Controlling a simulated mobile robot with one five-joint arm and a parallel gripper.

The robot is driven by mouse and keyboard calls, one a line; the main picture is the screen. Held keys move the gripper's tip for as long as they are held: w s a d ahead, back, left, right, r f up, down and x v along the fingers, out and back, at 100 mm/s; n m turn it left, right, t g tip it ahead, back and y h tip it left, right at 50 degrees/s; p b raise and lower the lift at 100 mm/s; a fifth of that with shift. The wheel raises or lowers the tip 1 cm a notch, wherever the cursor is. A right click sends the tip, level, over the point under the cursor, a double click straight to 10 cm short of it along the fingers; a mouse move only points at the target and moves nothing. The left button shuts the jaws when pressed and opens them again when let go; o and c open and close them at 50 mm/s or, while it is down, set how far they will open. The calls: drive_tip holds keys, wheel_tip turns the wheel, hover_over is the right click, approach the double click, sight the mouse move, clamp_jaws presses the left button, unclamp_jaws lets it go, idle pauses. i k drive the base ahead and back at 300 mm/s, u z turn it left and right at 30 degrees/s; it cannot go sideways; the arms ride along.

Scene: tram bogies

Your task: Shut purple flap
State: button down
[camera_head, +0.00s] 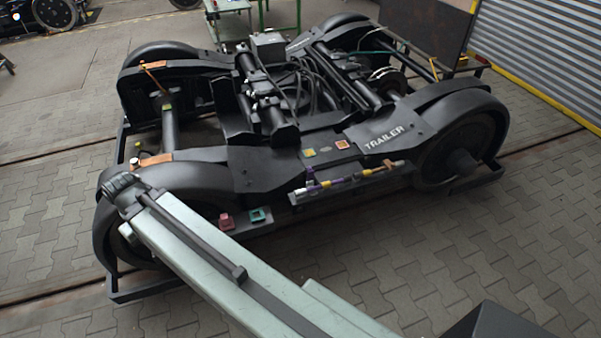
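A purple part (341,183) shows on a narrow ledge along the near side of the dark tram bogie (262,168). It is small, and I cannot tell whether it is a flap or a handle, or whether it stands open or shut. Yellow and orange parts (373,171) are in the same row, to its right, and a pale piece (301,191) is at its left end. My pale green arm reaches from the bottom right to a dark joint at the left, in front of the bogie's near left wheel. My gripper is not visible in this view.
A red block (227,221) and a teal block (258,215) sit on the bogie's near side, left of the ledge. A yellow and an orange square are on top. Wheels stand at the bogie's ends. Paved floor (500,240) is clear at the right.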

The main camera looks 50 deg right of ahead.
sight(311, 174)
drive_tip(key=z, duration=1.85)
